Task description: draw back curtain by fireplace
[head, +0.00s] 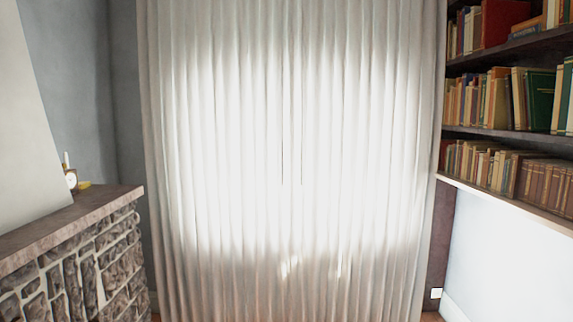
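A long, pale, pleated curtain (230,200) fills the middle of the head view and hangs from above the top edge down past the bottom edge. It is drawn across, and bright light glows through its centre. A thin vertical line near the middle may be where two halves meet; I cannot tell for sure. The stone fireplace (85,262) stands at the lower left, close beside the curtain's left edge. My gripper does not show in this view.
Bookshelves (505,135) full of books line the right wall. Bare white wall (510,260) lies below them. Only small bits of floor show.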

